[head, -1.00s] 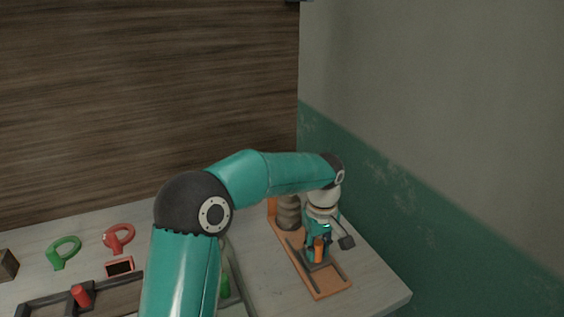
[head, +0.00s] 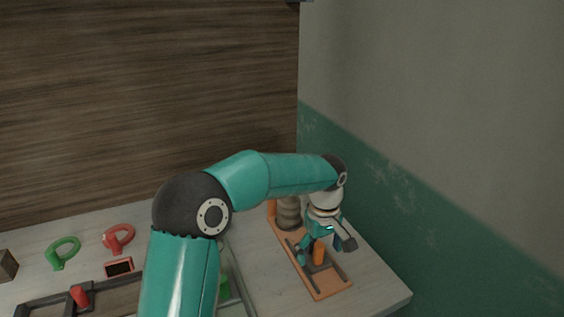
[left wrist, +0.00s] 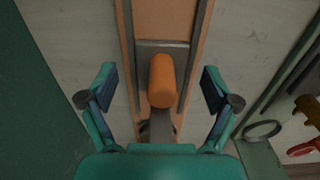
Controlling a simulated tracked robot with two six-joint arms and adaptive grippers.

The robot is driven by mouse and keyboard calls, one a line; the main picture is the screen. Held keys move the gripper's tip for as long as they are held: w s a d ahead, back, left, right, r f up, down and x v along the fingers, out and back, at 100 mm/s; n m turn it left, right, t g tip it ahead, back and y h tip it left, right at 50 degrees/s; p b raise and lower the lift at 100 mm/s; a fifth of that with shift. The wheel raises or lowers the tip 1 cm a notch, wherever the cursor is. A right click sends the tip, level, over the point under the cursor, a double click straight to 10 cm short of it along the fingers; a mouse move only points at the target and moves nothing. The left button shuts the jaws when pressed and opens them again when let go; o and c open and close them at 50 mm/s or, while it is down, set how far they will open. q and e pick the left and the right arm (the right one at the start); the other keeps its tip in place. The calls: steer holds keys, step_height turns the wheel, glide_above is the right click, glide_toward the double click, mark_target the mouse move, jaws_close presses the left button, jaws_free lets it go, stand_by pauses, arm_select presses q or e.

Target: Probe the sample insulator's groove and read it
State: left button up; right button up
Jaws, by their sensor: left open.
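A ribbed grey-brown insulator (head: 289,212) stands at the far end of an orange board (head: 333,286) with dark rails; the arm partly hides it. A slider with an upright orange handle (head: 319,252) sits between the rails on the nearer part of the board. My left gripper (head: 321,244) is open just above the handle. In the left wrist view the orange handle (left wrist: 162,80) lies between the spread fingers of my left gripper (left wrist: 160,88), with a gap on each side. The insulator's groove cannot be made out. My right gripper is out of view.
A green ring (head: 54,259) and a red ring (head: 130,236) lie at the left, with a small red-framed dark plate (head: 119,267) near them. A dark tray (head: 35,306) holds a red peg (head: 80,296). A green piece (head: 224,284) shows beside my arm. A wall stands at the right.

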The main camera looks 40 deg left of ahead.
arm_select(q)
steer(key=shift+o, duration=0.2)
step_height(320, 180, up, 7)
steer(key=p, duration=0.6)
stand_by(0.5)
